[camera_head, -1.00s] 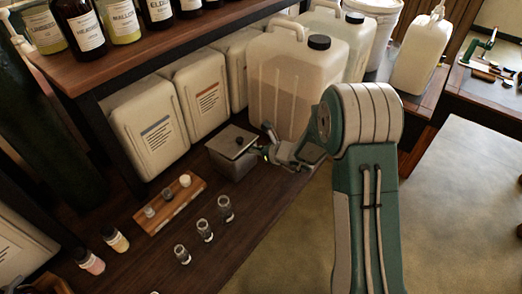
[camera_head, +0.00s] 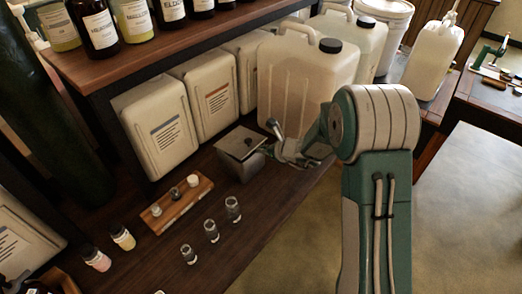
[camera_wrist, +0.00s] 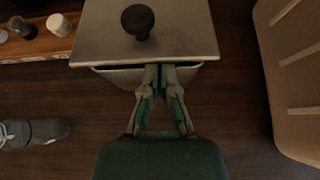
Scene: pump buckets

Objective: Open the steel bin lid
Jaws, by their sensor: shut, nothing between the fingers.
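The steel bin (camera_head: 247,170) is a small square metal box on the dark wooden bench. Its flat lid (camera_head: 233,143) has a dark round knob (camera_head: 249,142). The wrist view shows the lid (camera_wrist: 185,35) from above, with the knob (camera_wrist: 138,20) on top. A dark gap shows under the lid's near edge; I cannot tell whether the lid is lifted slightly. My gripper (camera_wrist: 158,70) is shut and empty, its fingertips together at the lid's near edge. I cannot tell whether they touch it. In the head view my gripper (camera_head: 268,152) is at the bin's right side.
A large translucent jerrycan (camera_head: 308,75) stands close behind the bin. White labelled canisters (camera_head: 158,125) line the back under a shelf (camera_head: 190,45). A wooden rack (camera_head: 177,202) and small glass cups (camera_head: 211,231) stand left and in front. Open floor lies right of the bench.

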